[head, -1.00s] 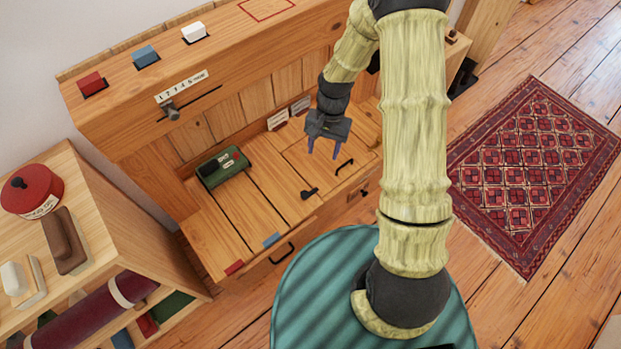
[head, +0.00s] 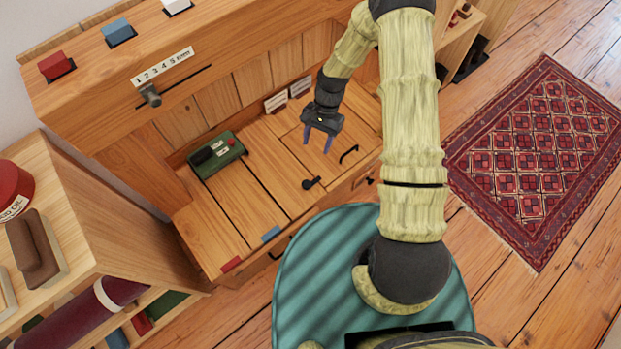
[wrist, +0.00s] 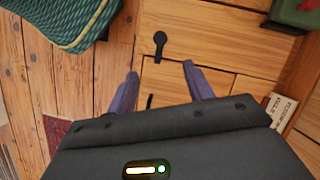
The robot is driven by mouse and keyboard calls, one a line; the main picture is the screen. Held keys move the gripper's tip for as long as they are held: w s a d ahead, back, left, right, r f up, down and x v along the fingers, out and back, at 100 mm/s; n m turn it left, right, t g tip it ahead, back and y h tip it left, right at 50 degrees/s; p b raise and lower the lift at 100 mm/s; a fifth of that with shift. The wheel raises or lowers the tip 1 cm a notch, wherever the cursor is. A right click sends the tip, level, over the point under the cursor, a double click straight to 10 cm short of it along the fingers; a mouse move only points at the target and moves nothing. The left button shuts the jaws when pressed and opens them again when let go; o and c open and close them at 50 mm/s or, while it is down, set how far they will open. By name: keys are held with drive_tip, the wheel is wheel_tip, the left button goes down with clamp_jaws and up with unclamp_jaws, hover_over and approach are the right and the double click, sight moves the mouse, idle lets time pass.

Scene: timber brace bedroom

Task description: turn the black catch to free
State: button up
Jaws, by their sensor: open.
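The black catch (head: 311,183) is a small dark piece with a round head and a short tail, on the wooden desk top near its front edge. It also shows in the wrist view (wrist: 160,40), upper middle, beyond the fingertips. My gripper (head: 320,143) hangs above the desk top, farther back than the catch and apart from it. In the wrist view its two blue fingers (wrist: 160,70) are spread and empty. A black bar handle (head: 348,154) lies on the panel to the right of the catch.
A green box (head: 217,155) sits on the desk's left part. Red (head: 231,264) and blue (head: 271,233) tabs mark the front edge. A slider knob (head: 151,96) is on the upper ledge. A shelf unit (head: 75,215) stands at left; a patterned rug (head: 540,150) lies at right.

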sight(307, 182)
drive_tip(key=b+x, duration=0.1)
drive_tip(key=x, duration=0.9)
drive_tip(key=b+x, duration=0.1)
drive_tip(key=x, duration=0.4)
drive_tip(key=shift+w+d+f+b, duration=0.2)
drive_tip(key=shift+d+f+b, duration=0.05)
drive_tip(key=shift+f+b, duration=0.1)
drive_tip(key=shift+s+f, duration=0.15)
drive_tip(key=shift+f, duration=0.1)
drive_tip(key=shift+s+a+f, duration=0.2)
drive_tip(key=shift+a, duration=0.2)
drive_tip(key=shift+d, duration=0.15)
drive_tip(key=c, duration=0.9)
drive_tip(key=shift+d, duration=0.15)
drive_tip(key=shift+c, duration=0.2)
drive_tip(key=shift+w, duration=0.15)
